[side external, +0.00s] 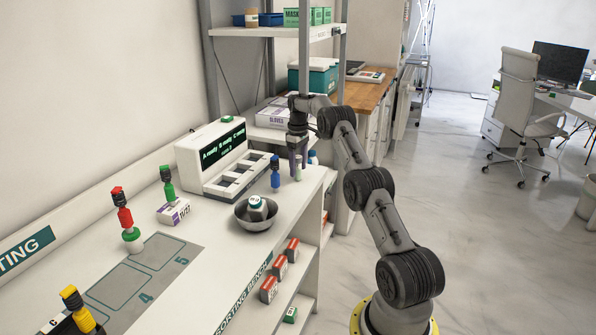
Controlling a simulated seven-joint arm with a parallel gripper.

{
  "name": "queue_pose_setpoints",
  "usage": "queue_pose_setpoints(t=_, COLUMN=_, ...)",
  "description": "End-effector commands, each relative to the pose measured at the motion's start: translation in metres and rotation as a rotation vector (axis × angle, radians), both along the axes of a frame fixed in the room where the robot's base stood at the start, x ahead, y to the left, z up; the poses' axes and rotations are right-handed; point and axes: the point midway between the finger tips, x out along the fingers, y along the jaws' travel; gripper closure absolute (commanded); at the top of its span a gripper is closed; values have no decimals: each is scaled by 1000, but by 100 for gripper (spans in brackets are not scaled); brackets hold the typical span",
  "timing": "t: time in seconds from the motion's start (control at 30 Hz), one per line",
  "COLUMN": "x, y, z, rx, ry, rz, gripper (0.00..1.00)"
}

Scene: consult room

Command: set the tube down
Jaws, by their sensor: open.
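My gripper (298,164) points straight down over the far right corner of the white bench (215,262). Its fingers are open. A small pale, greenish tube (298,173) stands upright at the fingertips, its lower end seemingly on the bench top. The fingers hide part of it, and I cannot tell whether they touch it.
A blue dropper-like bottle (275,176) stands just left of the gripper. A metal bowl (243,221) holding a white jar (258,207) is nearer. A white display rack (215,160) stands behind. The bench's right edge is close to the tube. Numbered mat areas (125,285) are bare.

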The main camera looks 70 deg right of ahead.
Motion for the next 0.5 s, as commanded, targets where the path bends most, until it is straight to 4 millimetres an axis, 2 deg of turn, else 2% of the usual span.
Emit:
queue_pose_setpoints(t=0.2, x=0, y=-1, z=38, rx=-4, ry=-2, rz=0, gripper=33)
queue_pose_setpoints(t=0.33, x=0, y=-1, z=51, rx=-1, ry=-2, rz=0, gripper=33)
queue_pose_setpoints(t=0.5, x=0, y=0, z=58, rx=0, ry=0, rz=0, gripper=33)
